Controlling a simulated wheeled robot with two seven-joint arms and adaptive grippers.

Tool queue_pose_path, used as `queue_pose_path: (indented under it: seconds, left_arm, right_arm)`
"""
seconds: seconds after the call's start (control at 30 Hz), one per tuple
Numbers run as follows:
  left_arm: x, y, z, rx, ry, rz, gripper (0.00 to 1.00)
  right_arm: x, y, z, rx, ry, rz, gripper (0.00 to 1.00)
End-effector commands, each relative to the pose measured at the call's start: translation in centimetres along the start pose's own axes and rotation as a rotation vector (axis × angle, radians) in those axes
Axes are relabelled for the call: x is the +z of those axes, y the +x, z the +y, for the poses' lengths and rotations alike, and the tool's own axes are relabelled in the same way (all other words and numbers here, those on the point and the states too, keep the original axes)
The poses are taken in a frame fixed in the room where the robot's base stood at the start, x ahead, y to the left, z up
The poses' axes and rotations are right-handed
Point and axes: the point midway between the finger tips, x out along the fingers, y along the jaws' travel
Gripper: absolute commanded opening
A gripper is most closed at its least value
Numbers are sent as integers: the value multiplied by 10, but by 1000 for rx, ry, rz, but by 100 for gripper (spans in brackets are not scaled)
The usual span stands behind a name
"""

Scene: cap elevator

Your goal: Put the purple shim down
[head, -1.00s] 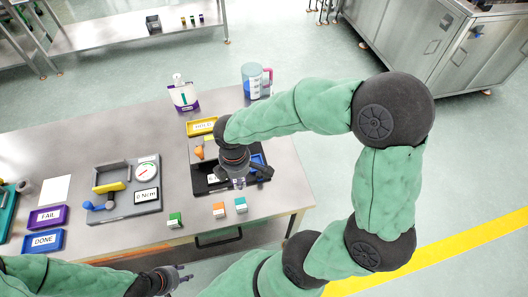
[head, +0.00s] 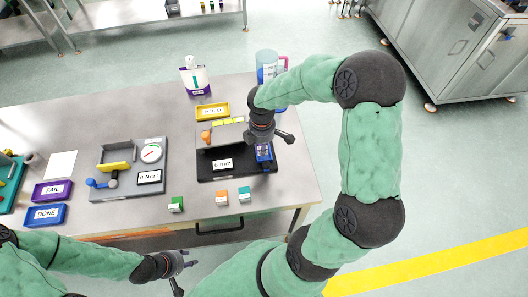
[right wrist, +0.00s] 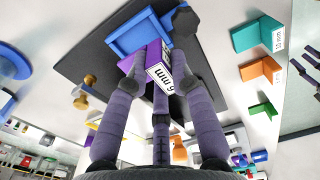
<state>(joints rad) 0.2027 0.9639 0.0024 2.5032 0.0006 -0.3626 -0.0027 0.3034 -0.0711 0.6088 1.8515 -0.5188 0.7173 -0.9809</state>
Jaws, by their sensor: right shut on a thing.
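The purple shim (right wrist: 152,60), with a white label marked in mm, is between the fingers of my right gripper (right wrist: 160,65) in the right wrist view. My right gripper is shut on it, over a blue-walled holder (right wrist: 118,42) on a black board (right wrist: 85,62). I cannot tell whether the shim touches the holder. In the head view my right gripper (head: 270,140) is above the right part of the black board (head: 235,172) and partly hides the blue holder. My left gripper (head: 182,272) is open and empty in front of the table's front edge.
Green (head: 176,204), orange (head: 221,197) and teal (head: 244,194) blocks stand along the front edge. A yellow bin (head: 212,111) is behind the board. A grey gauge fixture (head: 125,182), purple FAIL bin (head: 52,191) and blue DONE bin (head: 45,215) are left.

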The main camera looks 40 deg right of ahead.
Motion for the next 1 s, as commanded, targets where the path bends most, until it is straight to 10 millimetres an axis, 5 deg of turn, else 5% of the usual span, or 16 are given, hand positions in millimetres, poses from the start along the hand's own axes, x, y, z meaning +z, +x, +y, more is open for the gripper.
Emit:
queue_pose_path:
  seconds: [0.27,0.5,0.93,0.97,1.0]
  left_arm:
    - [0,5,-2,0,0,0,40]
    - [-1,18,-6,0,0,0,40]
    - [-1,20,-7,0,0,0,40]
    - [-1,19,-7,0,0,0,40]
    - [-1,19,-7,0,0,0,40]
  right_arm:
    - [7,15,10,-1,1,-1,0]
    - [9,47,12,-2,0,-1,0]
    - [8,52,12,0,0,0,0]
    - [8,51,12,0,0,0,32]
    - [8,51,12,0,0,0,33]
